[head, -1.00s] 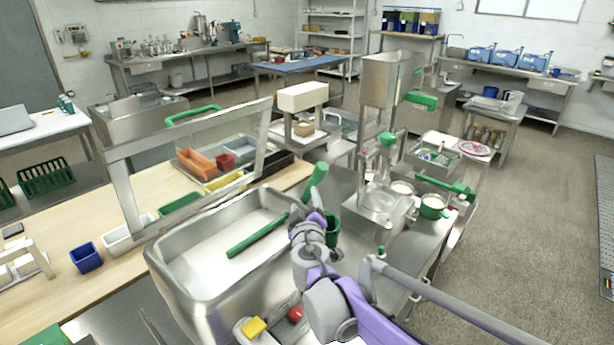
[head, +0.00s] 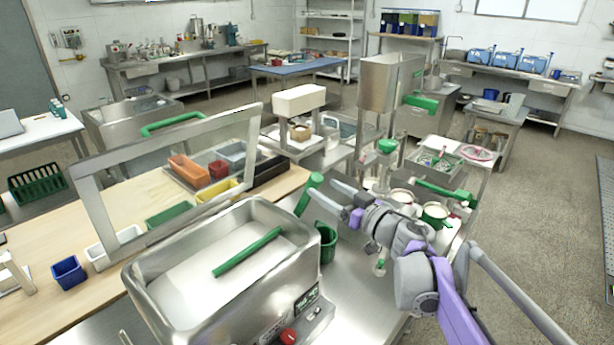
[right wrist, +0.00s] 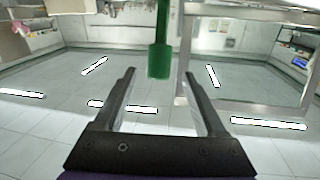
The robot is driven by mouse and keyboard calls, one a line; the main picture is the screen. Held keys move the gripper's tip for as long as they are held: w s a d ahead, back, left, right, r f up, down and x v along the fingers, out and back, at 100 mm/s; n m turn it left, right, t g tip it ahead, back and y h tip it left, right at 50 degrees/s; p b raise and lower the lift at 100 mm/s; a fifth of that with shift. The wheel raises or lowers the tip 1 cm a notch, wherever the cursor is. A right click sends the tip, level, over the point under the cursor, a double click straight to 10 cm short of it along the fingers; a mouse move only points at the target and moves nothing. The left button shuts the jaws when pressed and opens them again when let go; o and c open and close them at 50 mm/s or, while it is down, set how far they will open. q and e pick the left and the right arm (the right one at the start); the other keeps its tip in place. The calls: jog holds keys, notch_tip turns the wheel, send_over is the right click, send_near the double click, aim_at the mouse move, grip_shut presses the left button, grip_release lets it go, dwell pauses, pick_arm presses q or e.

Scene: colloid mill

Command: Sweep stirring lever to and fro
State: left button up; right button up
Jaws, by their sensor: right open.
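A green upright lever (head: 303,201) with a thicker round end (head: 316,180) stands at the right rear of the steel basin; I take it for the stirring lever. My right gripper (head: 323,188) is open, with its fingers pointing left toward that thick end in the head view. In the right wrist view, the lever's thick end (right wrist: 160,62) shows ahead, between the lines of the two fingers (right wrist: 158,72). No contact shows, and the gripper is empty. The lever's lower part is partly hidden by the basin. My left gripper is not in view.
The steel basin (head: 140,268) has a green rod (head: 247,252) across its opening and a red knob (head: 288,336) in front. A green cup (head: 326,242) stands beside it. A steel hopper (head: 385,85) and white-filled pots (head: 436,214) stand behind and right of my gripper.

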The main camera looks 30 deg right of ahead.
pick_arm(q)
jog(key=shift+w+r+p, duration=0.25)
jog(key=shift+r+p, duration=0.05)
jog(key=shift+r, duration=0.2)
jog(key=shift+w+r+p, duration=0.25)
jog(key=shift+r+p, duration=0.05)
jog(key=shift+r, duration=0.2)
pick_arm(e)
send_over(304, 201)
jog(key=d, duration=0.1)
jog(key=shift+w, duration=0.3)
grip_shut()
dwell(0.3)
